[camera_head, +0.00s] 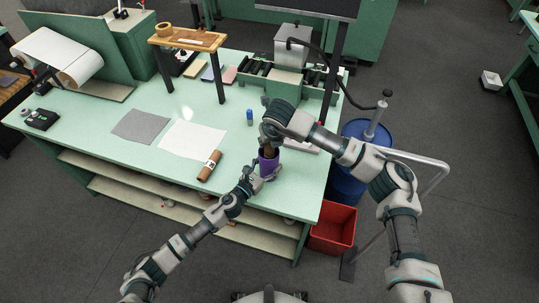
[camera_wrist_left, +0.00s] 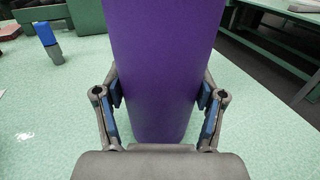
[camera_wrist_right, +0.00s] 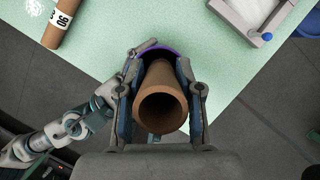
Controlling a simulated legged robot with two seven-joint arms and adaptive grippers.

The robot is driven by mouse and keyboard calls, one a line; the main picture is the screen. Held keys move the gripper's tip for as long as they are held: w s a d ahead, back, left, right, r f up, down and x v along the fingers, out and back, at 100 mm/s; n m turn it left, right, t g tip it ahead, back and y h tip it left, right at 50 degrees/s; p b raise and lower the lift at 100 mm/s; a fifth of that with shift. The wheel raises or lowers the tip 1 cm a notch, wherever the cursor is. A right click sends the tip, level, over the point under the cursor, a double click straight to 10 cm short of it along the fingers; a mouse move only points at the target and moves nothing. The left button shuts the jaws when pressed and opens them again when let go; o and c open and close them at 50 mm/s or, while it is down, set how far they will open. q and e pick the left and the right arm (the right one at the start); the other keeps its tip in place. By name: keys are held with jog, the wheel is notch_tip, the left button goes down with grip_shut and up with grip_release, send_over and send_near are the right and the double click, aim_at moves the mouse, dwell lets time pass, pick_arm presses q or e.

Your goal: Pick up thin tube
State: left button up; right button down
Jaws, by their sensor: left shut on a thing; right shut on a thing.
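A purple tube (camera_head: 269,166) stands upright near the table's front edge. It fills the middle of the left wrist view (camera_wrist_left: 160,60), and my left gripper (camera_head: 262,174) is shut on its sides. A thinner brown tube (camera_wrist_right: 163,112) is between the fingers of my right gripper (camera_wrist_right: 160,90), its open end facing the right wrist camera. The purple tube's rim (camera_wrist_right: 150,50) shows just behind it. The brown tube's far end appears to be inside the purple tube, but how deep is hidden. In the head view my right gripper (camera_head: 267,144) is directly above the purple tube.
A brown roll with a white label (camera_head: 209,166) lies on the green table (camera_head: 190,105) left of my grippers. White and grey sheets lie left. A red bin (camera_head: 333,228) and blue drum (camera_head: 350,187) stand right of the table.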

notch_tip(320, 180, up, 18)
dwell(0.5)
pick_arm(q)
jog(key=o, duration=1.3)
jog(key=shift+c, duration=0.2)
jog(key=v, duration=1.2)
jog(key=shift+a+f, duration=0.1)
pick_arm(e)
jog(key=shift+f, duration=0.1)
